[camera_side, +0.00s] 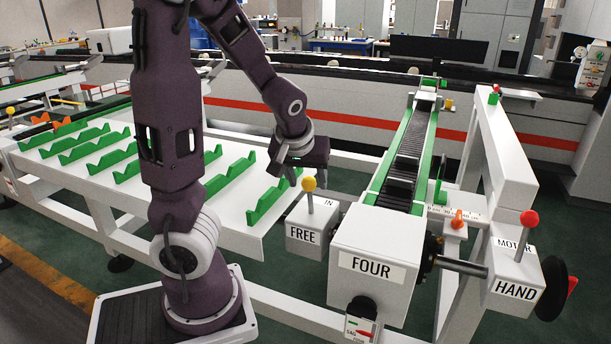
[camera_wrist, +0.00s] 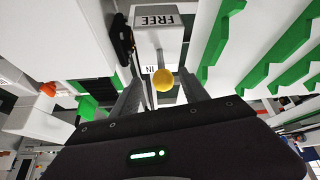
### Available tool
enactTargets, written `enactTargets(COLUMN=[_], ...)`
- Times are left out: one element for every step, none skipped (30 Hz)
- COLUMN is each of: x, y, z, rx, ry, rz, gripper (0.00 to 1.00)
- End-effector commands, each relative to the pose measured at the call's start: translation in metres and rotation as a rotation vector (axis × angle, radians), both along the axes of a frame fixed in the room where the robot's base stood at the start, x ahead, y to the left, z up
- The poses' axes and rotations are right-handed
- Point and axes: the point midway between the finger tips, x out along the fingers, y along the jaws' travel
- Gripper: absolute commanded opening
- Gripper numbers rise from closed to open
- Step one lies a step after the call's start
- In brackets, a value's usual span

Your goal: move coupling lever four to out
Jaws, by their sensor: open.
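The coupling lever, a thin rod with a yellow ball knob (camera_side: 309,184), stands about upright on a small grey box (camera_side: 304,237) beside the unit labelled FOUR (camera_side: 372,266). The box reads FREE on its front and IN on top; I see no label reading out. My gripper (camera_side: 298,172) is just above and behind the knob in the side view. In the wrist view, my open gripper (camera_wrist: 162,92) shows the yellow knob (camera_wrist: 163,79) between its two fingers. I cannot tell whether either finger touches it.
A red-knobbed lever (camera_side: 529,218) stands on a MOTOR/HAND box (camera_side: 514,282) at right. A dark conveyor (camera_side: 405,160) runs back from the FOUR unit. A white rack table (camera_side: 95,185) with green toothed strips lies left of the lever box. An orange knob (camera_side: 457,217) sits near the conveyor.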

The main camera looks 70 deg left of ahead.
Motion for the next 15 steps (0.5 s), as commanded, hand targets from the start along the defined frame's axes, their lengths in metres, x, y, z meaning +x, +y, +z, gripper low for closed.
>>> enactTargets(x=[0.0002,-0.0004,-0.0017,-0.002,-0.0026,-0.0033,-0.0038,-0.0041,-0.0042,-0.0043,-0.0044,-0.0044,-0.0044,-0.0044,-0.0043], y=[-0.0015,-0.0015,-0.0013,-0.0015,-0.0012,-0.001,-0.0008,-0.0005,-0.0002,-0.0001,-0.0001,-0.0001,-0.0001,-0.0001,-0.0002], z=[0.0032,0.0046,0.006,0.0068,0.0075,0.0081,0.0084,0.0087,0.0089,0.009,0.009,0.009,0.0089,0.0089,0.0089], rx=[0.001,0.002,0.004,0.003,0.006,0.006,0.006,0.007,0.008,0.008,0.008,0.008,0.008,0.008,0.007], ry=[-0.003,-0.002,-0.002,-0.002,-0.001,0.0,0.0,0.001,0.001,0.0,0.0,0.0,0.0,0.0,0.001], rz=[-0.003,-0.003,-0.001,0.002,0.002,0.005,0.006,0.006,0.008,0.008,0.009,0.009,0.009,0.009,0.009], gripper=[0.53,0.53,0.53,0.53,0.53,0.53,0.53,0.53,0.53,0.53,0.53,0.53,0.53,0.53,0.51])
